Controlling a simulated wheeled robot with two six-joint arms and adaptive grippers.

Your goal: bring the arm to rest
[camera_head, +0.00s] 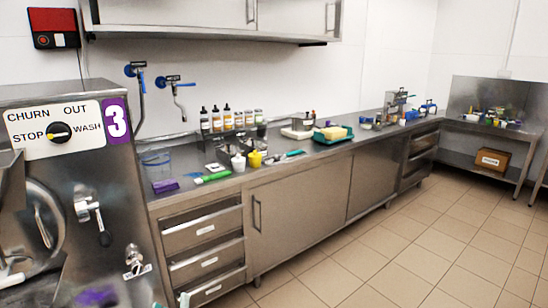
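Neither of my grippers can be made out in the head view, so I cannot see whether they hold anything. The batch freezer marked 3 (115,200) stands close at the left. Its selector knob (59,132) has a yellow mark on the side towards STOP. A metal lever with a dark end (88,212) and a small tap (133,262) are on its front.
A long steel counter (225,183) runs along the back wall with bottles (216,118), a green tray (333,135) and small tools. A side table (480,128) stands far right, a cardboard box (492,160) beneath. The tiled floor (410,245) is clear.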

